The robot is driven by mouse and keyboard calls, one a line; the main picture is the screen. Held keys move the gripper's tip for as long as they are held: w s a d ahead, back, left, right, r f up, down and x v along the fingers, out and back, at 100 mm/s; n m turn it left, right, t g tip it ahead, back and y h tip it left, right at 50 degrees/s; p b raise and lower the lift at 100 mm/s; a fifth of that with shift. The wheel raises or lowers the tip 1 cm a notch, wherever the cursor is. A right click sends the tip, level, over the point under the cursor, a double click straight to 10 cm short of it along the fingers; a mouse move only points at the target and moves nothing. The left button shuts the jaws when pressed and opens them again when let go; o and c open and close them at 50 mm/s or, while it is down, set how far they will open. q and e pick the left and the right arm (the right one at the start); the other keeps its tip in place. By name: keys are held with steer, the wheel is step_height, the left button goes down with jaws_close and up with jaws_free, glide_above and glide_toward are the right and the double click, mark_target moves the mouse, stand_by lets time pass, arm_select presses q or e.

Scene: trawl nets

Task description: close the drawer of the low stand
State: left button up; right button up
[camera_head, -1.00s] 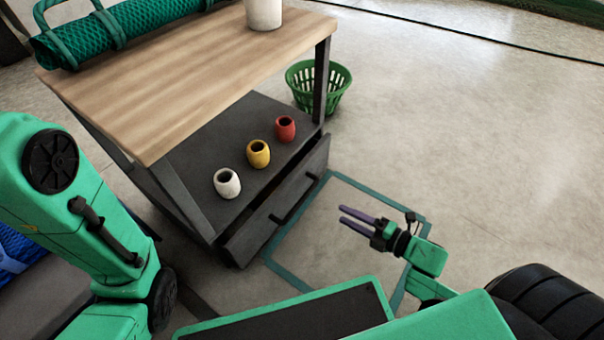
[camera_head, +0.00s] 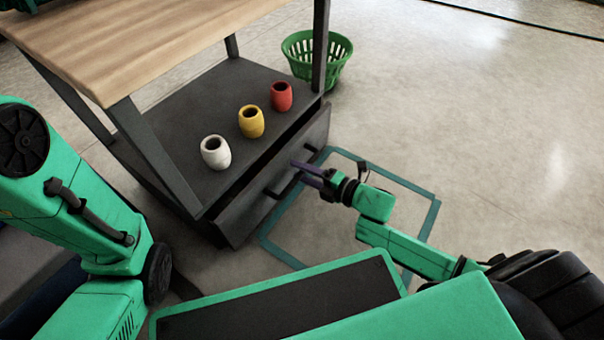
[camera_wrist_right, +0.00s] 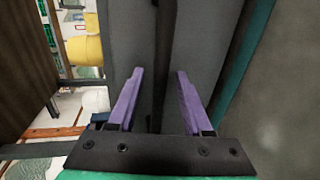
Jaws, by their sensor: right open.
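The low stand (camera_head: 185,120) is dark grey with a wooden top shelf. Its drawer (camera_head: 242,214) stands a little out, with a dark gap behind its front panel. A dark bar handle runs along that front. My right gripper (camera_head: 299,171) is open, its purple fingers at the handle, partly covering it. In the right wrist view the open fingers (camera_wrist_right: 160,72) point at a grey panel, with a dark upright strip between them. I cannot tell whether they touch it. My left arm shows at the left, but its gripper is out of view.
White (camera_head: 215,153), yellow (camera_head: 251,121) and red (camera_head: 281,96) pots stand on the stand's lower shelf, above the drawer. A green basket (camera_head: 330,62) stands behind its right corner. A teal outline (camera_head: 425,222) marks the floor. Open floor lies to the right.

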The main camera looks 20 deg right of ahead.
jaws_close()
stand_by(1.3)
